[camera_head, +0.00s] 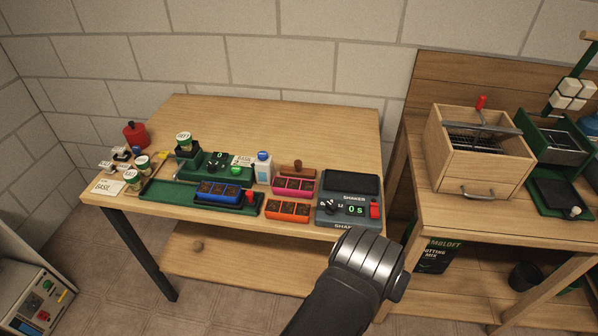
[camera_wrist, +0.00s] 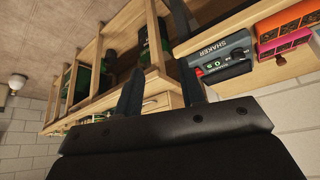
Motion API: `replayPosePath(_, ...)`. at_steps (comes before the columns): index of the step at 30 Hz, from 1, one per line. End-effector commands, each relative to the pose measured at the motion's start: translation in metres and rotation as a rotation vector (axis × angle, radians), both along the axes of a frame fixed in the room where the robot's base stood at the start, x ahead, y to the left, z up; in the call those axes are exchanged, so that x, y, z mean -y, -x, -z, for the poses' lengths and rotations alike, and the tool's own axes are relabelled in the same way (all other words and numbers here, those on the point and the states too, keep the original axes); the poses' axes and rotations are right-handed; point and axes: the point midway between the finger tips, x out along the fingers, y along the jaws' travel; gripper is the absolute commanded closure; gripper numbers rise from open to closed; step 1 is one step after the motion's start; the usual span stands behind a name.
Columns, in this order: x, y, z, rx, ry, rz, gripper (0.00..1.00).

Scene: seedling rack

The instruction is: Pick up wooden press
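The wooden press (camera_head: 297,169) looks like a small brown block with a rounded knob on top. It sits on the left table behind the pink seedling tray (camera_head: 293,187) in the head view, and its lower front is partly hidden. In the head view only my arm shows, in front of the table at the lower right of the press; the fingers are hidden there. My gripper is well apart from the press.
The shaker (camera_head: 346,212) stands right of the trays, near the table's front edge. An orange tray (camera_head: 287,210), a blue tray (camera_head: 218,197), a white bottle (camera_head: 263,170) and several cups are close by. The table's back half is clear. A wooden box (camera_head: 470,160) stands on the right bench.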

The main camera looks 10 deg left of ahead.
Motion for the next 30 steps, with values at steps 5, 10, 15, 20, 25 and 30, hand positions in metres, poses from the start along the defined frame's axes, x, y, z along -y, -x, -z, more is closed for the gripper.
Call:
replayPosePath(5, 0.000, 0.000, 0.000, 0.000, 0.000, 0.000, 0.56)
replayPosePath(10, 0.000, 0.000, 0.000, 0.000, 0.000, 0.000, 0.40)
replayPosePath(15, 0.000, 0.000, 0.000, 0.000, 0.000, -0.001, 0.40)
replayPosePath(20, 0.007, -0.014, -0.017, -0.001, 0.012, -0.021, 0.40)
replayPosePath(25, 0.028, -0.059, -0.063, -0.006, 0.049, -0.091, 0.40)
replayPosePath(30, 0.058, -0.116, -0.111, -0.008, 0.097, -0.175, 0.40)
